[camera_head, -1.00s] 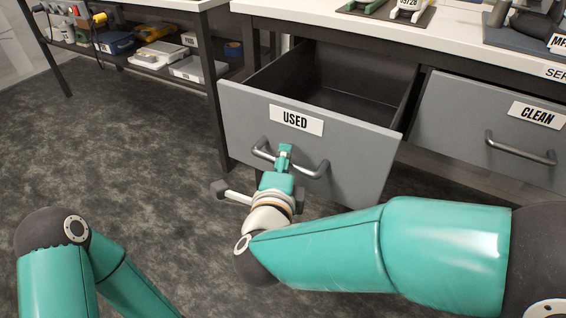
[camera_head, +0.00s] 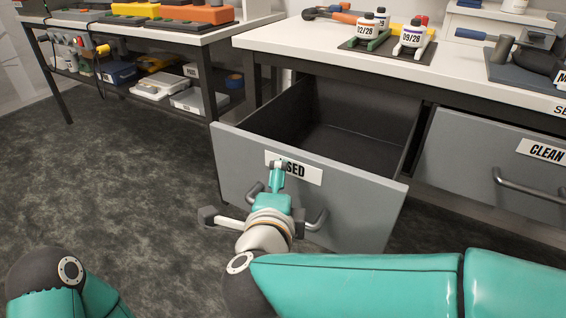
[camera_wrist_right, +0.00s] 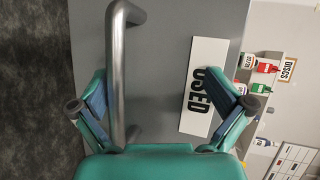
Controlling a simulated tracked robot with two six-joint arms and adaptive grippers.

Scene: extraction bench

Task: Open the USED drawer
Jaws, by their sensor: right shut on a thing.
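The USED drawer (camera_head: 345,203) is a grey drawer pulled well out from under the bench, its empty dark interior showing. Its white USED label (camera_head: 311,174) is partly covered by my right gripper (camera_head: 278,176) in the head view. The curved metal handle (camera_head: 318,219) is partly hidden behind the gripper. In the wrist view the handle (camera_wrist_right: 118,75) runs between the fingers, close to the left one, with the label (camera_wrist_right: 205,90) near the right one. My right gripper is shut on the handle. My left gripper is out of view; only part of that arm shows.
The CLEAN drawer (camera_head: 490,165) is shut at the right. The bench top (camera_head: 290,40) carries labelled bottles (camera_head: 368,27) in a rack. A side table (camera_head: 150,32) with a lower shelf stands at the back left. The dark floor (camera_head: 110,180) left of the drawer is clear.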

